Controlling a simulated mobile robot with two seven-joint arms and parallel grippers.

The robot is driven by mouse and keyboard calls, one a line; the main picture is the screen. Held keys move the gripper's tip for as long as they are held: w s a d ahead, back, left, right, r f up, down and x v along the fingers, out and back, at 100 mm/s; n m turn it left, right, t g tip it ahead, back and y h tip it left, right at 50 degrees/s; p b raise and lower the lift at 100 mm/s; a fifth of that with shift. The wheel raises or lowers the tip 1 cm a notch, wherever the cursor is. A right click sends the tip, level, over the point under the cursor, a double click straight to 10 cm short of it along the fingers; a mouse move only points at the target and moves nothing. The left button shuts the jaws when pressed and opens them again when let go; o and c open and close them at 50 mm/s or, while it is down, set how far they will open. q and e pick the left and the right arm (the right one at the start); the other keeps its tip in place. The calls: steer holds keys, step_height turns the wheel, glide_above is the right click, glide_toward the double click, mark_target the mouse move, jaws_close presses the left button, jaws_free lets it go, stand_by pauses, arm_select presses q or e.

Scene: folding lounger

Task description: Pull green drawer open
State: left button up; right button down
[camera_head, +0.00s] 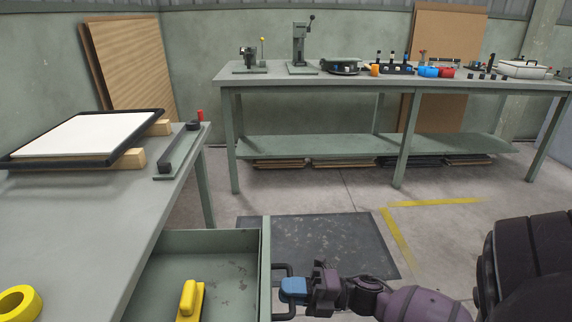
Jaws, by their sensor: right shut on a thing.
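The green drawer (236,239) is pulled out from under the left workbench, and its inside shows. A yellow object (190,298) lies in it. A dark handle (282,270) is on the drawer's right-hand front. My right gripper (294,288) comes in from the right and is shut on the handle, with its blue fingertips at the bar. The lower part of the drawer is cut off by the frame. My left gripper is not in view.
The workbench (75,235) at left carries a black-framed white panel (85,135) on wooden blocks and a yellow ring (18,303). A long table (300,80) with tools stands at the back. A dark floor mat (325,240) and open floor lie between.

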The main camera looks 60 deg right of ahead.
steer(key=c, duration=1.1)
jaws_free()
steer(key=shift+c, duration=0.2)
arm_select(q)
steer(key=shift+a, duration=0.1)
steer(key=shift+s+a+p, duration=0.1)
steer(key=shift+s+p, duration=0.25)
steer(key=shift+p, duration=0.1)
arm_select(e)
steer(key=v, duration=1)
steer(key=shift+s+d, duration=0.25)
steer(key=shift+s, duration=0.05)
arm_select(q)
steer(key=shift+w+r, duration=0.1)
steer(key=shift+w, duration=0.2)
